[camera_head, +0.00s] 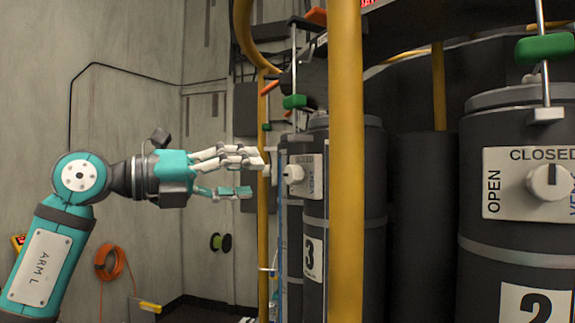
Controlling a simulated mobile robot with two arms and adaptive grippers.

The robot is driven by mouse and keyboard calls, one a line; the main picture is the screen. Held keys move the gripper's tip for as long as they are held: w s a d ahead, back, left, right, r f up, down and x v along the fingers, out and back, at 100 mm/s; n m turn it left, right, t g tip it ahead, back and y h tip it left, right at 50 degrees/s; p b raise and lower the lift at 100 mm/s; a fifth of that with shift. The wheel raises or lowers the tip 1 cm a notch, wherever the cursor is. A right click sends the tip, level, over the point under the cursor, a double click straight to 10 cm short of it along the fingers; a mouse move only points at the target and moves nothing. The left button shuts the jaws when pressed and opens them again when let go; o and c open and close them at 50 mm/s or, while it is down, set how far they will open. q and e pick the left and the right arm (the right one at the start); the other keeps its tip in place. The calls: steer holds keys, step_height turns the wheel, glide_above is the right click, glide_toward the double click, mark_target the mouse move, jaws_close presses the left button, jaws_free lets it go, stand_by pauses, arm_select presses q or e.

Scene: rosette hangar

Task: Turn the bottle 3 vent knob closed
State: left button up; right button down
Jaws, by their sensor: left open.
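Bottle 3 (343,215) is a dark cylinder with a white "3" label (313,255), partly hidden behind a yellow post. Its white vent knob (293,175) sits on a pale panel (311,174) marked "VENT"; which way the knob points is too small to tell. My left gripper (255,178) is open, with pale fingers above and a teal-and-white thumb below. Its fingertips point right toward the knob, just left of it in the picture; I see no grip on it. My right gripper is not in view.
A yellow post (346,120) stands in front of bottle 3, and a thinner yellow rail (263,225) is near my fingertips. Bottle 2 (515,205), at right, has its own knob (550,182) on an OPEN/CLOSED plate. An orange hose (109,263) hangs on the left wall.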

mark_target(288, 176)
arm_select(q)
steer(key=p+x, duration=0.2)
steer(key=x, duration=0.5)
steer(key=shift+w+r, duration=0.1)
steer(key=shift+w+d+p, duration=0.15)
steer(key=shift+d+p, duration=0.15)
steer(key=shift+d, duration=0.1)
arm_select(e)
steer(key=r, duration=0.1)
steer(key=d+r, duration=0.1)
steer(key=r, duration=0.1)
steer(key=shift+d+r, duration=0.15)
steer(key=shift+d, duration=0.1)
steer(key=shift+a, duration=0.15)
arm_select(q)
steer(key=c, duration=0.5)
jaws_close()
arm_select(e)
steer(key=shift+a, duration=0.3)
